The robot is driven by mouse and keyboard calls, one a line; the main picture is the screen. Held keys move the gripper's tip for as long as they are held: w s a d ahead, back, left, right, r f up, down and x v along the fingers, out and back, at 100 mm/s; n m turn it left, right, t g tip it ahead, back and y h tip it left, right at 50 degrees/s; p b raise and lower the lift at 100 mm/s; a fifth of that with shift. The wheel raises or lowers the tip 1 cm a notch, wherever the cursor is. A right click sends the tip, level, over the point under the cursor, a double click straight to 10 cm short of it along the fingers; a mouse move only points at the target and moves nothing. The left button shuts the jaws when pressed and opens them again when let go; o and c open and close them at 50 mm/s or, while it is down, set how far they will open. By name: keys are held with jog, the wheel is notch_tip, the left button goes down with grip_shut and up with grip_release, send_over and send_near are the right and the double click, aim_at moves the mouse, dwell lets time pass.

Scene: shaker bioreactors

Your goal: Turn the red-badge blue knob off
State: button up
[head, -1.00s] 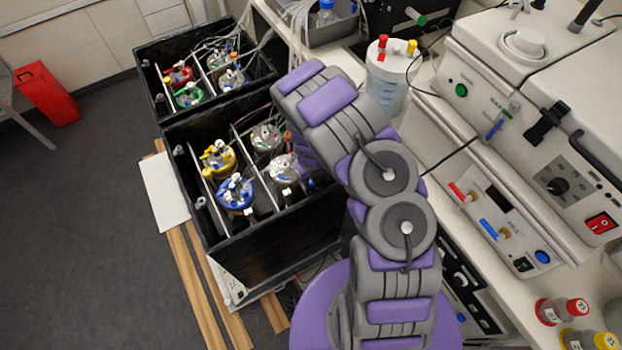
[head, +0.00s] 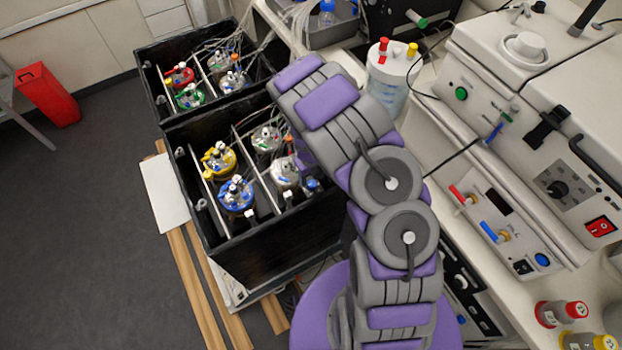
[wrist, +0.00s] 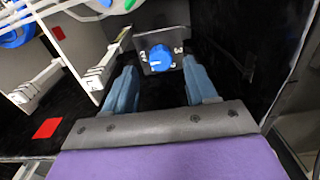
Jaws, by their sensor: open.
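A blue knob (wrist: 160,58) with a pale pointer mark sits on a small grey plate (wrist: 180,40) in the wrist view, beyond my fingertips. My gripper (wrist: 159,68) is open, with one blue-grey finger on each side of the view and the knob lined up between them. I cannot tell whether the fingertips reach past the knob. A red square (wrist: 47,128) shows on the black surface at left. In the head view my arm hides most of my gripper, and the knob cannot be made out clearly.
The front black box (head: 270,262) holds several vessels with tubes, among them a blue-topped one (head: 236,194) and a yellow-topped one (head: 219,158). White brackets (wrist: 100,75) stand left of my fingers. A bench with instruments (head: 530,140) lies to the right.

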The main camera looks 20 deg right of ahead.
notch_tip(320, 180, up, 14)
jog(key=p, duration=0.1)
jog(key=shift+p, duration=0.4)
jog(key=shift+w, duration=0.1)
notch_tip(320, 180, up, 8)
jog(key=n, duration=0.6)
send_over(311, 183)
jog(key=s+d, duration=0.1)
jog(key=s, duration=0.3)
jog(key=s+r+n+b, duration=0.1)
jog(key=s+r+n, duration=0.7)
jog(key=s, duration=0.1)
jog(key=s+r+n+g, duration=0.1)
jog(key=s+r+n, duration=0.2)
jog(key=s+n, duration=0.6)
jog(key=s+r+n+b, duration=0.1)
jog(key=s+r+n, duration=0.3)
jog(key=s+n, duration=0.6)
jog(key=shift+s+a+g, duration=0.4)
jog(key=shift+s, duration=0.25)
